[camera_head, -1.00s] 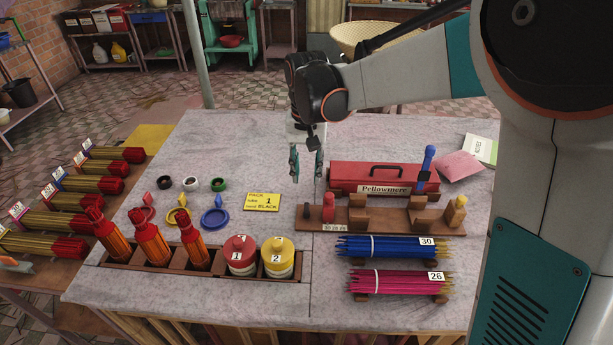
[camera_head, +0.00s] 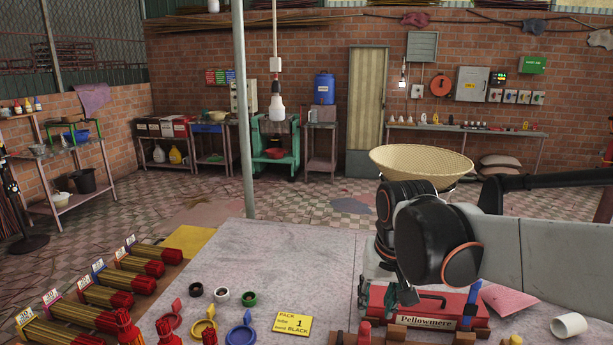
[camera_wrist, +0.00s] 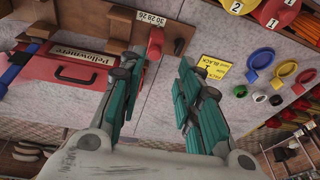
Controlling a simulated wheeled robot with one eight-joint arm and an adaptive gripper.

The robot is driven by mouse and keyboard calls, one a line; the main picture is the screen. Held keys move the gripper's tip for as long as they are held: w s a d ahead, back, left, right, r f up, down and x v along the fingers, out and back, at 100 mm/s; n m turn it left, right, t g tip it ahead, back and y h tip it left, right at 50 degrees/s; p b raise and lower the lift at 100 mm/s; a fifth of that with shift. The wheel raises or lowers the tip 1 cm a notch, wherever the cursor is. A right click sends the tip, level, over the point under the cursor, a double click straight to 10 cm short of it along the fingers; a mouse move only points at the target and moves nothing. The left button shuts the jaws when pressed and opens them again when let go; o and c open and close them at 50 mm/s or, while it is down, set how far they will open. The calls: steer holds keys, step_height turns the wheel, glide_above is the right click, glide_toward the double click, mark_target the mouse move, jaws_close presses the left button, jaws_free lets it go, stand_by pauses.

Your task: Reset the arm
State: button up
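My gripper (camera_wrist: 158,75) shows in the wrist view with two teal fingers apart and nothing between them. In the head view my arm's wrist hides most of it; a teal part shows just left of the red Pellowmere box (camera_head: 425,306), above the table. The red box also shows at the left in the wrist view (camera_wrist: 75,72). A wooden rack (camera_wrist: 110,25) with a red piece (camera_wrist: 155,44) lies beyond the fingertips. The yellow card (camera_head: 292,325) lies left of the box; it also shows in the wrist view (camera_wrist: 210,70).
A white cylinder (camera_head: 569,325) and pink packet (camera_head: 508,300) are at the right. The table's back middle is clear.

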steer(key=s+d+t, duration=0.2)
steer(key=s+d, duration=0.1)
steer(key=s, duration=0.4)
steer(key=s+d+n+t, duration=0.1)
steer(key=s+d+t, duration=0.1)
steer(key=s, duration=0.5)
steer(key=shift+s+d+f+t, duration=0.15)
steer(key=shift+d+f+t, duration=0.15)
steer(key=shift+d, duration=0.2)
